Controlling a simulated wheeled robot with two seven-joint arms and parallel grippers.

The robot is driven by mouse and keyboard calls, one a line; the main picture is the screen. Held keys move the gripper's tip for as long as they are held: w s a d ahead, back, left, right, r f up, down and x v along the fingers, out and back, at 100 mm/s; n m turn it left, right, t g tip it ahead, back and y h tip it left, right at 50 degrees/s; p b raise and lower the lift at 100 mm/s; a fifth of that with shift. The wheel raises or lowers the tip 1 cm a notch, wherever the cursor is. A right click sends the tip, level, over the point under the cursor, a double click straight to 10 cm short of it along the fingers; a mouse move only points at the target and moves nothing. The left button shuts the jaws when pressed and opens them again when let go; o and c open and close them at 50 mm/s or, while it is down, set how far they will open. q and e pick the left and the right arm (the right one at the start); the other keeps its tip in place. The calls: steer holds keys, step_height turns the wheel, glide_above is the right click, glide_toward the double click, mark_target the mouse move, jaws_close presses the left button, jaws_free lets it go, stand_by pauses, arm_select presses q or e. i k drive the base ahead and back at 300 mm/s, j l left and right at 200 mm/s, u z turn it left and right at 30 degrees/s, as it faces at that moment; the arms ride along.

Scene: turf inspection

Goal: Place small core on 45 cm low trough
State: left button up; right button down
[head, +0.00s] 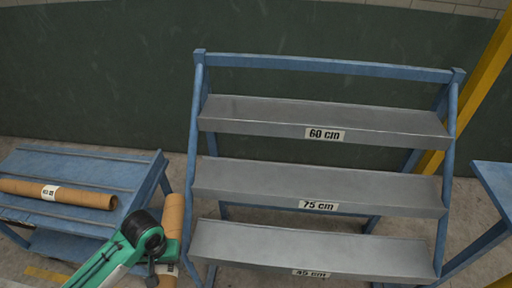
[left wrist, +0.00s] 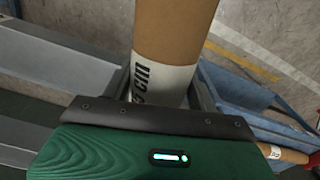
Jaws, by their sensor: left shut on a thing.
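My left gripper (head: 160,264) is shut on a brown cardboard core (head: 173,215), which stands nearly upright with a white label band. The same core (left wrist: 172,32) rises from the jaws in the left wrist view; its label ends in "cm", but I cannot read the full number. The low trough (head: 310,248), a grey metal shelf labelled "45 cm", is the lowest on the blue rack. It looks empty. The held core is just left of its left end, apart from or overlapping it, I cannot tell which. My right gripper is not in view.
The "75 cm" trough (head: 318,182) and "60 cm" trough (head: 320,116) above look empty. Another labelled core (head: 85,197) lies on a blue bench (head: 90,165) at left. A blue rack edge (head: 492,180) and yellow post (head: 480,82) stand at right.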

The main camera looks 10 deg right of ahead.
mark_target(311, 253)
steer(key=k+l+z, duration=0.1)
steer(key=l, duration=0.65)
steer(key=k+l+z, duration=0.1)
steer(key=l, duration=1.35)
steer(key=i, duration=0.35)
steer(key=z, duration=0.05)
